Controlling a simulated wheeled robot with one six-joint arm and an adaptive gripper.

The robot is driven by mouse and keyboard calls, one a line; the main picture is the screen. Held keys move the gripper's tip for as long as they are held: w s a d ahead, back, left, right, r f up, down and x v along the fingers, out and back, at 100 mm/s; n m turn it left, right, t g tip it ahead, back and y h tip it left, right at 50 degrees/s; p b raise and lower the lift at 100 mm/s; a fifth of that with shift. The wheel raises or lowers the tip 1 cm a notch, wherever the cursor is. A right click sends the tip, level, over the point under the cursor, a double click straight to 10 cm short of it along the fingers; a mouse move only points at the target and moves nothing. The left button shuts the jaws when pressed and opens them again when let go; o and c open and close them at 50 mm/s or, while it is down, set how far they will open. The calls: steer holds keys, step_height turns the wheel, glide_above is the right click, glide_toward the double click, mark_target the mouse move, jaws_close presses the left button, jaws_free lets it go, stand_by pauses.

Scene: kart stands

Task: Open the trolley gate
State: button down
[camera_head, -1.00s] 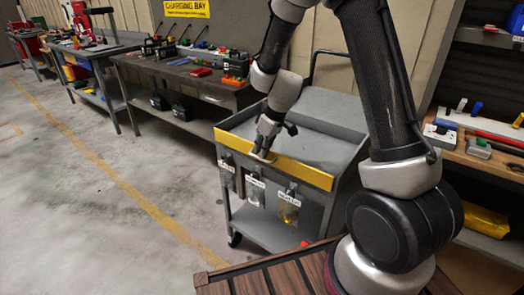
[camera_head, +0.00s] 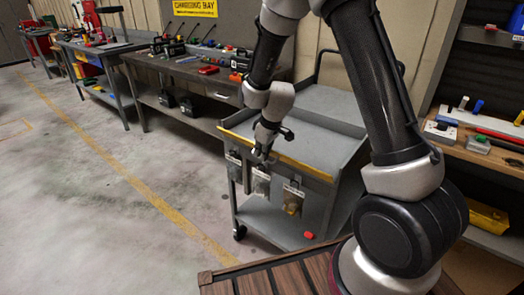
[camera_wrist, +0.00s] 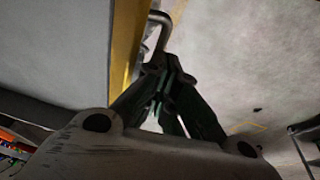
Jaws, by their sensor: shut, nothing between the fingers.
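The grey trolley (camera_head: 275,225) stands left of my arm's base. Its gate shows as a thin yellow strip (camera_head: 300,164) along the front edge of the top tray, with a grey front below it. In the wrist view the yellow gate edge (camera_wrist: 128,55) runs up the left of the fingers. A bent metal handle (camera_wrist: 160,18) shows just beyond the fingertips; whether they touch it is unclear. My gripper (camera_head: 262,154) is shut and empty, pointing down in front of the gate; it also shows in the wrist view (camera_wrist: 164,72). The arm's end hides part of the gate.
Labelled pouches (camera_head: 292,202) hang on the trolley's front. A workbench with tools (camera_head: 185,72) stands behind to the left. A shelf (camera_head: 478,150) is at the right. The floor (camera_head: 95,190) at the left is clear.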

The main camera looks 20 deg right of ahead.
step_height(320, 180, down, 6)
steer(key=s+a, duration=0.1)
steer(key=shift+a+f, duration=0.15)
steer(key=shift+a, duration=0.1)
stand_by(0.5)
stand_by(0.6)
